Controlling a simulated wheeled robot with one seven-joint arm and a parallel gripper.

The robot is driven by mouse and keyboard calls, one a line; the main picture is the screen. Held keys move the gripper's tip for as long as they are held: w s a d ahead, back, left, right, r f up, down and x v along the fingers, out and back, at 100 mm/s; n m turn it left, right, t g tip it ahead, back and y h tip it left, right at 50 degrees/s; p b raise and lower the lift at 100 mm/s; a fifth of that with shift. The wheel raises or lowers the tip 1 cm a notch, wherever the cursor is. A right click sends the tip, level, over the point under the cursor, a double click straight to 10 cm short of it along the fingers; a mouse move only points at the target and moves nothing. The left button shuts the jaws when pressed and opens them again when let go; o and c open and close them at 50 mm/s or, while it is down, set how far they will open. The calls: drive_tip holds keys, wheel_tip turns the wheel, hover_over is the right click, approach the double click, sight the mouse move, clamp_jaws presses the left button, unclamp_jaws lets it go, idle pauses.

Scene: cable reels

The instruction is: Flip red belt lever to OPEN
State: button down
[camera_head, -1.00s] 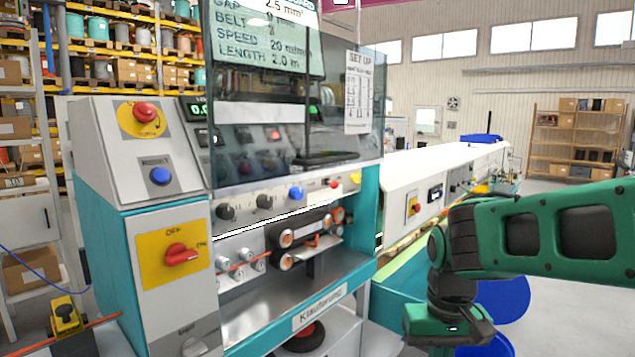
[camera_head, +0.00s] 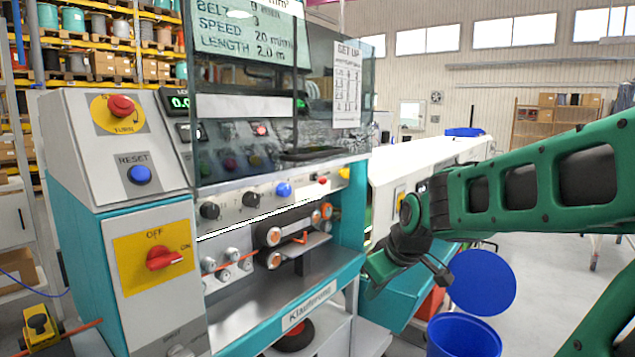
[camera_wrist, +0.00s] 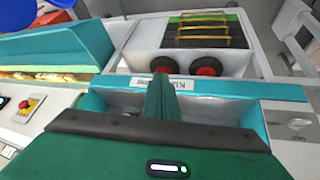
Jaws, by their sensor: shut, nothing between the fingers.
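The teal-and-grey cable machine (camera_head: 330,283) stands left of my arm in the head view. A small red knob (camera_head: 322,181) sits on its panel, right of the blue knob; I cannot tell if it is the belt lever. A short orange-red piece (camera_head: 301,238) shows between the black belt units (camera_head: 270,236); whether it is lever or cable is unclear. My gripper (camera_head: 373,290) is shut and empty, just right of the machine's front edge, below and apart from both. In the wrist view my shut fingers (camera_wrist: 162,80) point over the machine's front; no lever is clear there.
A red OFF/ON rotary switch (camera_head: 165,257), a blue reset button (camera_head: 139,174) and a red emergency stop (camera_head: 121,106) are on the left cabinet. A clear guard (camera_head: 225,120) hangs above the belts. A blue bin (camera_head: 463,336) stands lower right.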

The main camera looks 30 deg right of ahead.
drive_tip(key=w+d+r+n+t, duration=0.2)
drive_tip(key=w+r+n+t, duration=0.4)
drive_tip(key=w+r, duration=0.65)
drive_tip(key=n+t, duration=0.4)
approach(323, 181)
drive_tip(key=s+a+r, duration=0.1)
drive_tip(key=s+a, duration=0.1)
drive_tip(key=shift+r, duration=0.25)
drive_tip(key=shift+w, duration=0.15)
drive_tip(key=w+f, duration=0.1)
drive_tip(key=w, duration=0.8)
drive_tip(key=shift+w+d+f, duration=0.2)
drive_tip(key=shift+w+d, duration=0.15)
drive_tip(key=shift+a, duration=0.15)
